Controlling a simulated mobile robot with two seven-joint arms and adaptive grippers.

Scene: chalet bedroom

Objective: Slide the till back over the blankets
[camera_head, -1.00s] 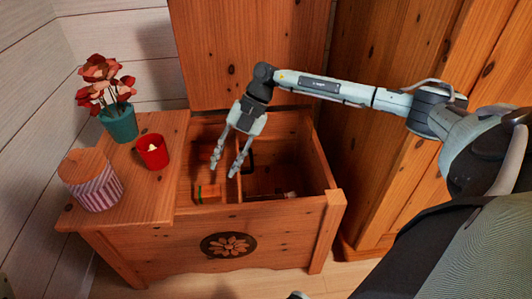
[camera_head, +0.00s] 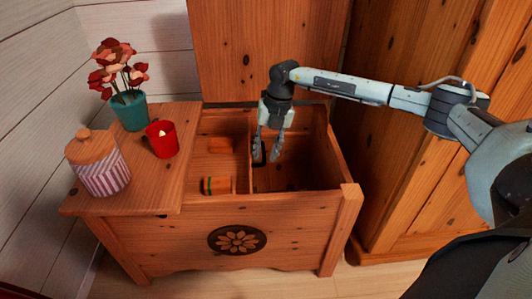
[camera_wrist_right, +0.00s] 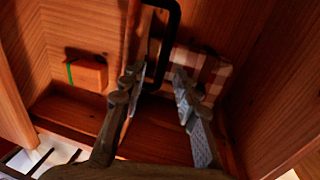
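The till (camera_head: 251,165) is a wooden tray in the left part of the open chest, its right wall running front to back. A black handle (camera_head: 259,154) stands on that wall's right side; it also shows in the wrist view (camera_wrist_right: 163,60). A red-and-white checked blanket (camera_wrist_right: 203,70) lies lower, right of the till. My right gripper (camera_head: 267,157) points down into the chest. Its fingers are open, and in the wrist view the handle appears between them (camera_wrist_right: 155,88); contact cannot be told. My left gripper is not in view.
An orange block (camera_head: 221,146) and a striped block (camera_head: 216,185) lie in the till. On the chest's left top (camera_head: 140,190) stand a flower pot (camera_head: 130,110), a red candle cup (camera_head: 162,140) and a striped jar (camera_head: 101,172). The lid is up; a wardrobe (camera_head: 420,190) stands right.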

